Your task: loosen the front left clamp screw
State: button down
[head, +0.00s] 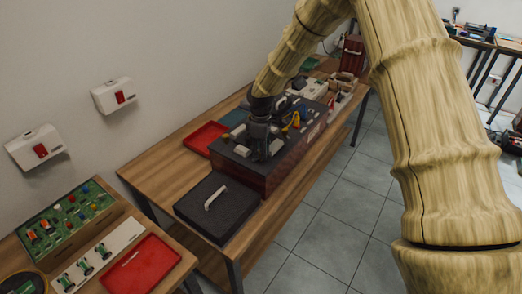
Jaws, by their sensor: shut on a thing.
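My gripper (262,142) points down onto the top of a dark box (285,158) with reddish-brown sides on the wooden table. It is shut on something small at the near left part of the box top. What it holds is hidden behind the fingers and too small to make out, so I cannot tell whether it is the front left clamp screw. Yellow and pale parts (292,122) stand on the same top, right of my gripper.
A black case with a pale handle (217,212) lies in front of the box. A red tray (205,138) is left of it. A nearer table holds a green board (65,222) and another red tray (142,268). Tiled floor (335,225) is clear at right.

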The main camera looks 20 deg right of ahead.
jog(key=shift+w+r, duration=0.1)
dwell(0.3)
jog(key=c, duration=1.3)
grip_release()
jog(key=shift+o, duration=0.2)
notch_tip(320, 180, up, 12)
jog(key=shift+a, duration=0.1)
